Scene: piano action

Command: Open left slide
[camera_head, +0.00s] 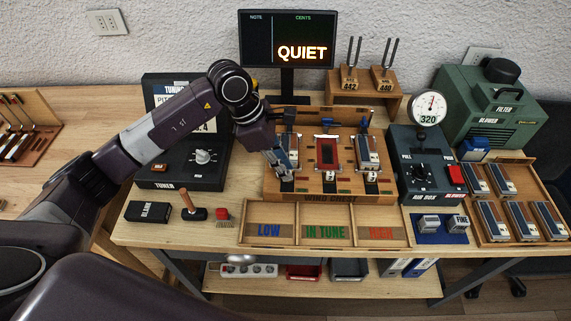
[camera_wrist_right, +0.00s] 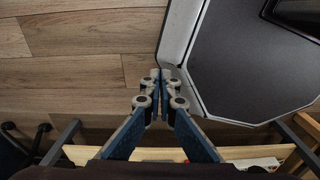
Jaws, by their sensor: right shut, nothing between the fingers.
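The wooden wind chest (camera_head: 328,195) stands mid-table with three positions side by side. The left position holds a reed block (camera_head: 292,146), partly hidden behind my left gripper. The middle position shows a red slot (camera_head: 328,150); the right position holds another reed block (camera_head: 368,150). Dark and blue knobs stand at the chest's back edge; the left slide itself is hard to make out. My left gripper (camera_head: 284,176) points down at the chest's left front, at or near the left block; contact and finger opening are unclear. My right gripper (camera_wrist_right: 164,76) is shut and empty, away from the chest.
A tray marked LOW, IN TUNE and HIGH (camera_head: 326,204) lies in front. The tuner (camera_head: 180,177) is left, the air box (camera_head: 420,172) right. A monitor (camera_head: 287,40) reading QUIET and tuning forks (camera_head: 352,62) stand behind. Floor (camera_wrist_right: 80,60) shows beneath my right gripper.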

